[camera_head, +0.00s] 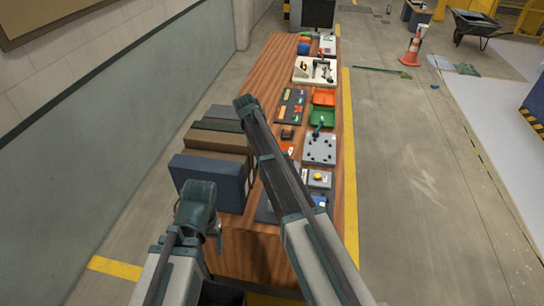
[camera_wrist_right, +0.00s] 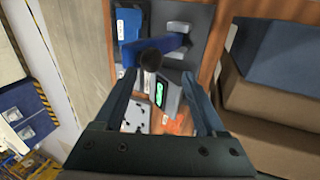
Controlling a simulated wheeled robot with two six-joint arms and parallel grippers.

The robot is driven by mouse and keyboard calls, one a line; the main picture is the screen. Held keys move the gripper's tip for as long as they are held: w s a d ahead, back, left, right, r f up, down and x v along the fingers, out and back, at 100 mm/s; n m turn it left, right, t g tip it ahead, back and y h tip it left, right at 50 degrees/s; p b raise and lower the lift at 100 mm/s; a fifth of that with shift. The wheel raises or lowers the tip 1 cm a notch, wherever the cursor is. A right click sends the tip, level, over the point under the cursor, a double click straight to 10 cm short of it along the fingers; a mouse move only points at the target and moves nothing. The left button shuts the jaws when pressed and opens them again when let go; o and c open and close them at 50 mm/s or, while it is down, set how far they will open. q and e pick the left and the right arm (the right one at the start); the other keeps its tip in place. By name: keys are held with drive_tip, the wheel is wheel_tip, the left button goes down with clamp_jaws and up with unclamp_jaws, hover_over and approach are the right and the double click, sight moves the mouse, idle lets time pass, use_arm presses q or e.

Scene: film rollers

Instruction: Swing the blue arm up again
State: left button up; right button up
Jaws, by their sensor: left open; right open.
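The blue arm (camera_wrist_right: 170,45) shows in the right wrist view, on a dark grey plate (camera_wrist_right: 200,20). Its round black knob (camera_wrist_right: 150,60) sits between the fingertips of my right gripper (camera_wrist_right: 159,75), which is open; I cannot tell whether they touch it or how steeply the arm stands. A blue block (camera_wrist_right: 128,25) with a white label is beside the arm. In the head view my right arm hides the blue arm; the block (camera_head: 319,200) shows at the bench's near end. My left gripper (camera_head: 213,229) is low at the near left, away from the plate.
A grey device with a green display (camera_wrist_right: 160,94) lies near the plate. Blue (camera_head: 215,180) and brown boxes (camera_head: 210,145) stand along the bench's left side. A pegged grey board (camera_head: 320,148), red tray (camera_head: 323,97) and green tray (camera_head: 322,116) lie farther along.

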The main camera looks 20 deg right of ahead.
drive_tip(key=w+a+r+p, duration=0.2)
drive_tip(key=a+r+p, duration=0.1)
drive_tip(key=a, duration=0.1)
drive_tip(key=shift+a+r, duration=0.2)
drive_tip(key=shift+r, duration=0.05)
idle(0.3)
drive_tip(key=shift+r, duration=0.1)
idle(0.4)
drive_tip(key=p+v, duration=1.3)
drive_tip(key=shift+a+r, duration=0.2)
drive_tip(key=shift+r, duration=0.1)
drive_tip(key=shift+w, duration=0.1)
drive_tip(key=s+a+f+n+b, duration=0.1)
drive_tip(key=s+f+n+b, duration=0.2)
drive_tip(key=s+f+b, duration=0.4)
drive_tip(key=s+a+f+n+t+y+b, duration=0.1)
drive_tip(key=s+f+b, duration=0.6)
drive_tip(key=s, duration=0.8)
drive_tip(key=s+a+f+n+y+b, duration=0.1)
drive_tip(key=s+f+n+b, duration=0.4)
drive_tip(key=s, duration=0.7)
wheel_tip(320, 180, down, 4)
drive_tip(key=shift+a+r+b, duration=0.1)
drive_tip(key=shift+a+b, duration=0.8)
drive_tip(key=shift+b, duration=0.3)
